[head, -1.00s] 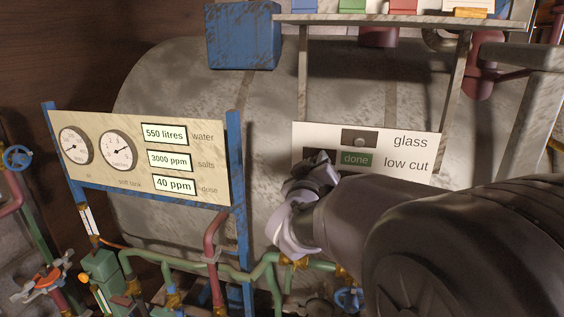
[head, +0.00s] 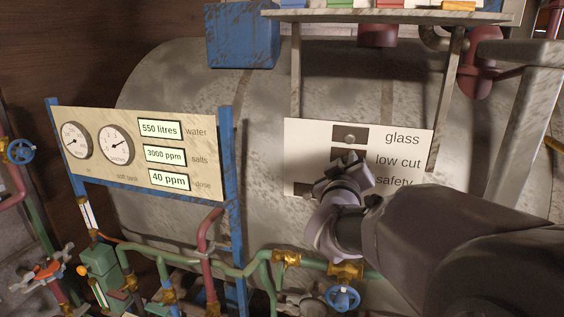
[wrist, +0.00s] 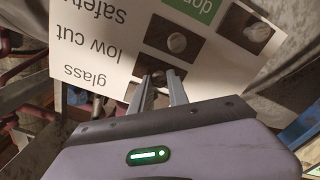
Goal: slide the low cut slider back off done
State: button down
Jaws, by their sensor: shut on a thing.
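The white panel (head: 293,150) with "glass", "low cut" and "safety" labels stands right of centre in the head view. The low cut slider (head: 341,154), a dark plate, sits beside its label, and no green "done" shows in that row. My gripper (head: 350,167) is in front of it and hides part of the plate. In the wrist view the panel is upside down. There my gripper (wrist: 162,78) is shut on the slider's round knob, with the low cut slider (wrist: 148,66) partly hidden behind the fingers.
The glass slider (head: 350,138) is just above. In the wrist view, another slider (wrist: 177,41) and one beside a green "done" (wrist: 198,8) are close by. A gauge board (head: 150,195) stands left, a shelf (head: 390,17) above, and valves and pipes (head: 345,270) below.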

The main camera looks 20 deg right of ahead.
jog(key=c, duration=1.6)
grip_release()
jog(key=shift+c, duration=0.2)
jog(key=o, duration=0.4)
jog(key=shift+s+d, duration=0.2)
jog(key=shift+a, duration=0.15)
jog(key=b+v, duration=0.1)
jog(key=v, duration=1.6)
jog(key=shift+s+a, duration=0.1)
